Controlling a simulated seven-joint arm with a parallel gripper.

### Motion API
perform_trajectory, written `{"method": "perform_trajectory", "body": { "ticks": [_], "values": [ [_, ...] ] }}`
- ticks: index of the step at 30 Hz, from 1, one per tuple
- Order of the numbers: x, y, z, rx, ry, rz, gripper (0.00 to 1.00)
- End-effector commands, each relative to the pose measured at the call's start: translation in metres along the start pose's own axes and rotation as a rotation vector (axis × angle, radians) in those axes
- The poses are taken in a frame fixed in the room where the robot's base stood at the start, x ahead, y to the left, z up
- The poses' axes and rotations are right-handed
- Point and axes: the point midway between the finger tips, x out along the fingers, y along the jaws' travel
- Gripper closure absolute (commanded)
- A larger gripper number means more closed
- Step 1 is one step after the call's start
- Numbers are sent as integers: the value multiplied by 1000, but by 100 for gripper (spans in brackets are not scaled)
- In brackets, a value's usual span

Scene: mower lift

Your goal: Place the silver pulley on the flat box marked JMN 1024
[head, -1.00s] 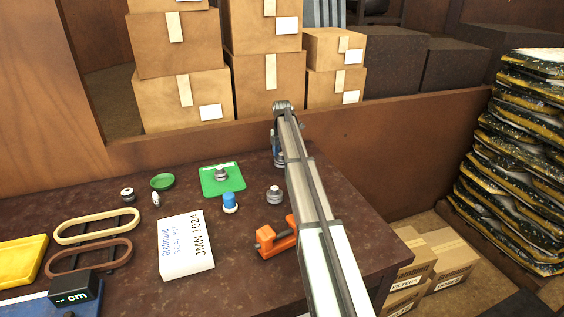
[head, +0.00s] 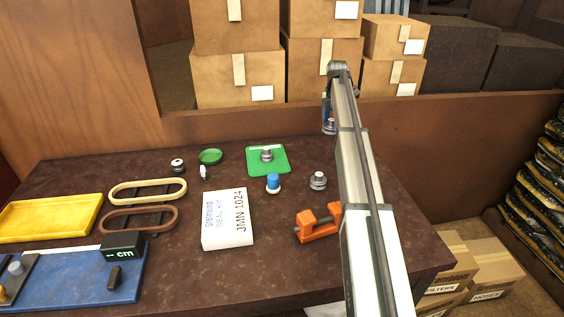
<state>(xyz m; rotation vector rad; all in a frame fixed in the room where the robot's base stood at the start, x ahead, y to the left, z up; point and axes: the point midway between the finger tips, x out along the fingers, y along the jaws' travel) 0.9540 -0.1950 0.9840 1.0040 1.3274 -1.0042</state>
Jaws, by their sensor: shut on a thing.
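The flat white box marked JMN 1024 (head: 227,222) lies on the dark table, its top clear. My gripper (head: 328,118) is at the far right of the table, in front of the wooden back wall and partly hidden by my arm. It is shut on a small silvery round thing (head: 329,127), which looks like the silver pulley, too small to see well. It is well to the right of and beyond the box. Another grey, stepped round part (head: 318,180) stands on the table, and a similar one (head: 267,154) stands on the green mat (head: 253,168).
An orange clamp-like tool (head: 318,224) and a blue-capped part (head: 273,184) stand right of the box. Two belt loops (head: 148,191), a yellow tray (head: 50,217) and a blue board (head: 75,278) with a gauge lie left. A green dish (head: 210,157) is behind.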

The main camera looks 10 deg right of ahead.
Motion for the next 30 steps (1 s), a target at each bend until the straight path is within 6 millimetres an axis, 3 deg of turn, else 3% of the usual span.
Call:
{"method": "perform_trajectory", "body": {
  "ticks": [5, 10, 15, 20, 25, 30],
  "values": [
    [-3, 6, -12, -15, 0, 0, 68],
    [-6, 28, -58, -70, 0, 1, 68],
    [-20, 53, -127, -149, -1, 2, 68],
    [-32, 63, -195, -223, 0, 1, 68],
    [-45, 58, -270, -302, -1, 2, 68],
    [-56, 39, -341, -380, -1, 2, 68]
  ]
}}
